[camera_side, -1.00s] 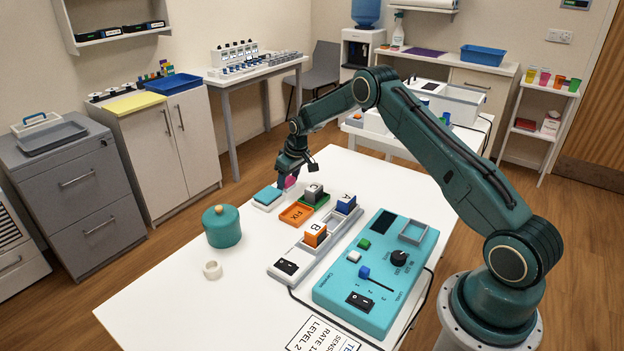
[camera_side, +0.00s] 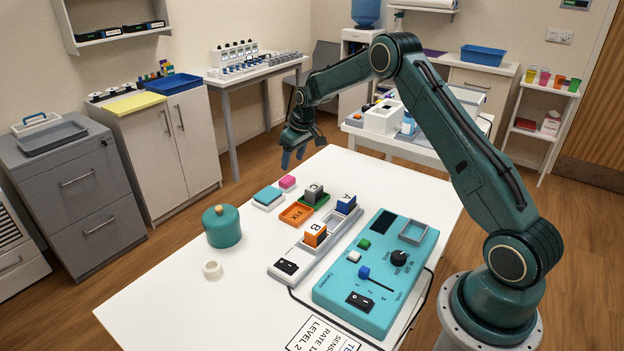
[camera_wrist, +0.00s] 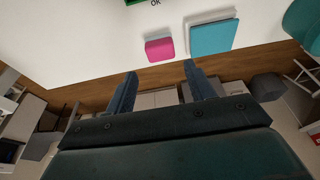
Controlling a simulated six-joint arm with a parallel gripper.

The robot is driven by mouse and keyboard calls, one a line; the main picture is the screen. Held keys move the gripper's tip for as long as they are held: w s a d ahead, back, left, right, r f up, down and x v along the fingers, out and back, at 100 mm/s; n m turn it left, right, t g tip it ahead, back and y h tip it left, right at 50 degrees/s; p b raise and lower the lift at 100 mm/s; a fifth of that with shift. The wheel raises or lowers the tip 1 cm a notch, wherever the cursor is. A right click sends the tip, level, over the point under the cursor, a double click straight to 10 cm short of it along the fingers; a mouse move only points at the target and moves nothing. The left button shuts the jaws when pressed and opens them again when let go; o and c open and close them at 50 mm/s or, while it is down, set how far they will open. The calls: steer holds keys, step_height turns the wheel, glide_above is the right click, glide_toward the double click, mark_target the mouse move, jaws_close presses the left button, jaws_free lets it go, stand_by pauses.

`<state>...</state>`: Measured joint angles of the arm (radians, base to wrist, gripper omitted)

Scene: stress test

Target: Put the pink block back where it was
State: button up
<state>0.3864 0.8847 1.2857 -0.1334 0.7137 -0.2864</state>
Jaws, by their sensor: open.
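The pink block (camera_side: 287,182) lies on the white table (camera_side: 140,291), just beyond a teal-topped square pad (camera_side: 268,196) and apart from it. The wrist view also shows the pink block (camera_wrist: 160,48) with the teal pad (camera_wrist: 213,36) to its right. My gripper (camera_side: 293,158) is above the far edge of the table, raised and clear of the block. In the wrist view its two fingers (camera_wrist: 158,86) are spread with nothing between them.
An orange FIX tray (camera_side: 297,215) and a green tray with a grey block (camera_side: 313,193) are near the pink block. Blocks A (camera_side: 346,204) and B (camera_side: 315,235) sit on a pale rail. A teal control box (camera_side: 350,300) and lidded teal pot (camera_side: 221,227) stand nearer.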

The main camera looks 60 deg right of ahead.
steer(key=shift+v, duration=1.65)
steer(key=shift+r, duration=0.1)
steer(key=s+a+r+t, duration=0.1)
steer(key=s+a+r, duration=0.65)
steer(key=r, duration=0.25)
steer(key=s+a+r, duration=0.6)
steer(key=s+r, duration=0.3)
steer(key=s+a, duration=0.3)
steer(key=s, duration=0.9)
steer(key=s+a+t, duration=0.1)
steer(key=s+a, duration=0.3)
steer(key=s, duration=0.8)
steer(key=shift+a+f, duration=0.2)
steer(key=shift+a, duration=0.05)
